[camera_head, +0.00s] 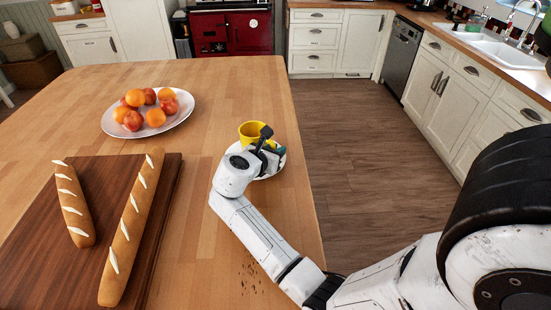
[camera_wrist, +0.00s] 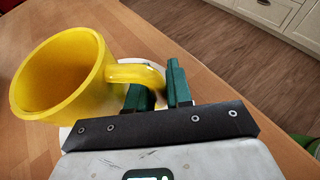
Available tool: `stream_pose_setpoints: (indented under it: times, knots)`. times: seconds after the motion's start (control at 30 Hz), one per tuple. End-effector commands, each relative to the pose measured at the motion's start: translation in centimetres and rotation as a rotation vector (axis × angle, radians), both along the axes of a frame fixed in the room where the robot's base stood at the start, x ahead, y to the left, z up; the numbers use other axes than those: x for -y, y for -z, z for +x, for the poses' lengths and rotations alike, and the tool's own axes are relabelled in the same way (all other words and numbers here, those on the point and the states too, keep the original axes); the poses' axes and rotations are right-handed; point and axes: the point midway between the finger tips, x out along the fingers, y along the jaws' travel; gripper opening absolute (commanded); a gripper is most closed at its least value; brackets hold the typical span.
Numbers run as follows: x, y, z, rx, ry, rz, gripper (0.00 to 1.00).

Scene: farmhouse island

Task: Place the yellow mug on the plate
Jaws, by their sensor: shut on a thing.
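The yellow mug (camera_head: 251,131) is upright at the right part of the wooden island, behind my gripper (camera_head: 272,149). In the wrist view the mug (camera_wrist: 62,78) fills the left side, its opening facing up toward the camera. The green fingers of my gripper (camera_wrist: 158,90) are shut on its handle (camera_wrist: 135,73). A white plate (camera_head: 277,167) lies on the island under the mug and gripper, partly hidden by them. Its rim also shows in the wrist view (camera_wrist: 66,163). I cannot tell whether the mug's base touches the plate.
A white platter (camera_head: 114,126) with several oranges and red fruits stands at the back left. A dark cutting board (camera_head: 92,170) with two bread loaves lies at the front left. The island's right edge is close beside the plate. Bare wood lies between platter and plate.

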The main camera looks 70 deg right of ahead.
Motion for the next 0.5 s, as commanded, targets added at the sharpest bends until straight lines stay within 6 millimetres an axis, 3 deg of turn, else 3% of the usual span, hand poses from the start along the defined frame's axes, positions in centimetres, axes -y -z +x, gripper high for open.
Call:
stream_pose_setpoints:
  times: [0.2,0.5]
  knots:
    - [0.1,2.7,0.1,-0.001,0.001,0.0,0.0]
    - [0.0,3.0,0.1,0.001,-0.001,-0.001,0.0]
